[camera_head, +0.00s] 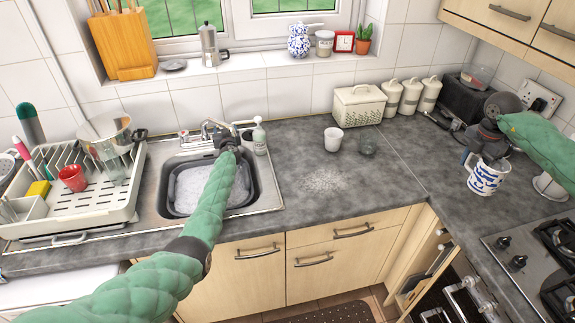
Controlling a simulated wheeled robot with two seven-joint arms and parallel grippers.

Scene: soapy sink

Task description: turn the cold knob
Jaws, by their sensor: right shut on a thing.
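The chrome tap (212,127) stands at the back of the sink. A small knob (184,136) shows at its left end. The right end of the tap is hidden by my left gripper, so I cannot tell a second knob there. My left gripper (228,138) is at that right end, seen from behind; its fingers are hidden and I cannot tell if it touches. My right gripper (485,140) is shut on a blue-and-white mug (488,178) at the right counter.
A soapy grey basin (185,190) sits in the sink, under my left arm. A soap bottle (259,138) stands close right of my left gripper. A dish rack (85,205) is to the left.

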